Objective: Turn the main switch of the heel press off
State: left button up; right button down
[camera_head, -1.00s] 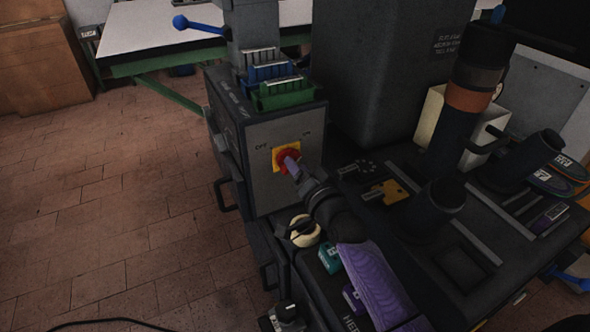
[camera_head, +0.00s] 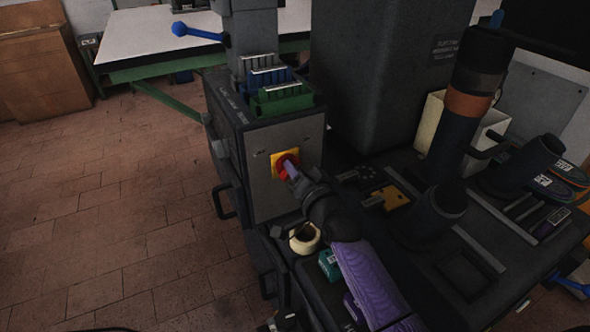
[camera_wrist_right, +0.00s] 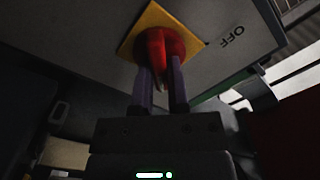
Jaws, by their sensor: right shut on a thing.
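The main switch is a red rotary handle (camera_head: 284,174) on a yellow square plate (camera_head: 278,157), set in the grey front panel of the heel press. My right gripper (camera_head: 291,171) reaches it from the lower right, with pale purple fingers at the handle. In the wrist view the red handle (camera_wrist_right: 157,46) lies between the two fingers (camera_wrist_right: 163,84), and the gripper is shut on it. The OFF label (camera_wrist_right: 231,37) shows there beside the plate. The fingers partly cover the handle, so its exact angle is hard to tell. My left gripper is out of view.
Green and blue bins (camera_head: 281,98) sit above the panel. A cream round knob (camera_head: 304,239) and a teal block (camera_head: 329,264) are close under my right wrist. Dark boot-shaped parts (camera_head: 433,214) stand to the right. Open brick floor (camera_head: 120,220) lies to the left.

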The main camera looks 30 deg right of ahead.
pick_arm(q)
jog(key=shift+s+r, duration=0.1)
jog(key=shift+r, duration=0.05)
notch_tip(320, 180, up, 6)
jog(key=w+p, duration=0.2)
jog(key=p, duration=0.4)
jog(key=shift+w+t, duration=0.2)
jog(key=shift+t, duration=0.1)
pick_arm(e)
jog(key=shift+a+n, duration=0.15)
jog(key=shift+n, duration=2.9)
jog(key=shift+a+n, duration=0.15)
jog(key=shift+n, duration=2.85)
jog(key=shift+a+n, duration=0.15)
jog(key=shift+n, duration=2.9)
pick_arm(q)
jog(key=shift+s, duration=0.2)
